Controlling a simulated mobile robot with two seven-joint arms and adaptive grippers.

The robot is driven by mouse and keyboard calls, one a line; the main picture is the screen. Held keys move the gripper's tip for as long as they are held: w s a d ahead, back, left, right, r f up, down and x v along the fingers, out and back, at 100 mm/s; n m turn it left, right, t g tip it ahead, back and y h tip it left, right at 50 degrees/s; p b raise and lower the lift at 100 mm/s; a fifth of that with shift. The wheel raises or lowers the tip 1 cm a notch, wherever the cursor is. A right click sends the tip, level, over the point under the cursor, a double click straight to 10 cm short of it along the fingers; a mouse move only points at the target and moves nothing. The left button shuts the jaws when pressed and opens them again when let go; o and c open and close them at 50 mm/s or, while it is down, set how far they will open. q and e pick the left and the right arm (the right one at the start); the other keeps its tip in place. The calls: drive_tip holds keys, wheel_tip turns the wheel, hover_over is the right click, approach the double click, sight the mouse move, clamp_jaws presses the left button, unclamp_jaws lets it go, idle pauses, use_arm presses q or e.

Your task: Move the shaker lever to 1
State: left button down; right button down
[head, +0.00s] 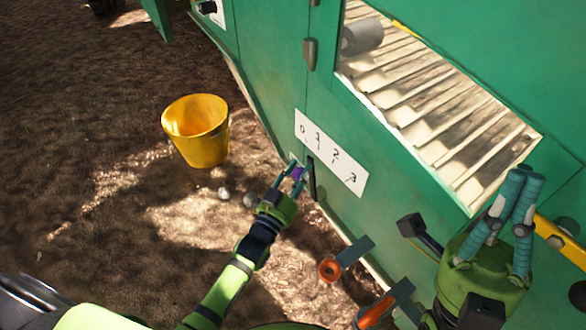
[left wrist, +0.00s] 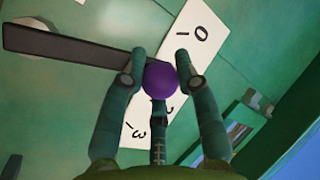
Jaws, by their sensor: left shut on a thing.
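The shaker lever is a dark flat bar (head: 312,180) with a purple ball knob (head: 297,173) on the green machine's side. A white scale plate (head: 345,172) marked 0 to 3 is just above it. My left gripper (head: 293,176) is shut on the knob. In the left wrist view the knob (left wrist: 160,78) sits between the fingers, and the bar (left wrist: 70,44) runs left from it. There, 0, 2 and 3 show on the plate (left wrist: 200,22); the 1 is hidden. The lever's exact mark is unclear. My right gripper (head: 520,205) is raised at the right, empty.
A yellow bucket (head: 198,135) stands on brown soil left of the machine. Two round pale objects lie near it. Orange-and-grey handles (head: 332,268) stick out below the plate. A slatted opening (head: 440,100) is above. The soil at left is clear.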

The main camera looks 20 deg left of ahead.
use_arm(q)
drive_tip(key=shift+s+d, duration=0.1)
drive_tip(key=shift+d, duration=0.05)
drive_tip(key=c, duration=0.9)
unclamp_jaws()
drive_tip(key=v, duration=1.2)
drive_tip(key=shift+f, duration=0.15)
